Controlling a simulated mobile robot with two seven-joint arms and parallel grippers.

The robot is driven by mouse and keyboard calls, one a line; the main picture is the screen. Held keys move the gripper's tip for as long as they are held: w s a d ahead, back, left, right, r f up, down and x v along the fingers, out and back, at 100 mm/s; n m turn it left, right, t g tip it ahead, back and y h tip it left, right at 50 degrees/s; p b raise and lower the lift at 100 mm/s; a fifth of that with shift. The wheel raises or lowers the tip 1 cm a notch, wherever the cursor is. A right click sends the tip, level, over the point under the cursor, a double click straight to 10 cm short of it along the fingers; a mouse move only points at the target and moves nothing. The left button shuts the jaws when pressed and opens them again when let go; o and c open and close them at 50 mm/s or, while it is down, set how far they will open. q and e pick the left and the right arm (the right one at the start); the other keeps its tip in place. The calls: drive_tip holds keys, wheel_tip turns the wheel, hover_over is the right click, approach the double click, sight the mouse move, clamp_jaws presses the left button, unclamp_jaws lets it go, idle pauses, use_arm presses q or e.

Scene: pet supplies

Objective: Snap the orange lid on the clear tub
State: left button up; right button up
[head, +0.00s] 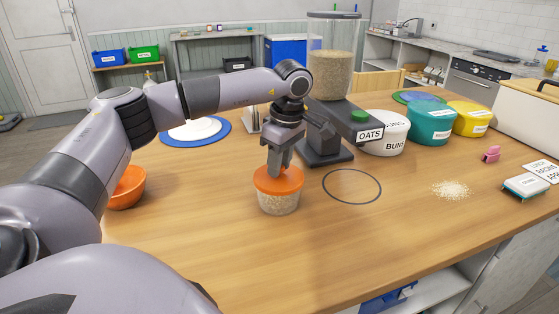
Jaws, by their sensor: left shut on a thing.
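The clear tub (279,204) stands upright on the wooden table, filled with pale oats or grain. The orange lid (291,187) sits on top of the tub and covers its mouth. Whether its rim is fully seated all around cannot be told from here. My left gripper (279,172) points down from above and is shut on the orange lid at its middle. The fingertips hide part of the lid. My right gripper is not in view.
A grain dispenser (330,75) stands just behind the tub. A dark ring outline (352,186) marks the table to the right. Spilled oats (451,190) lie further right. An orange bowl (127,188) is at left. White, teal and yellow tubs (430,125) stand at back right.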

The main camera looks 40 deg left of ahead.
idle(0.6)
use_arm(q)
drive_tip(key=o, duration=1.6)
drive_tip(key=shift+p, duration=0.3)
drive_tip(key=shift+r+p, duration=1.15)
drive_tip(key=shift+r, duration=2.35)
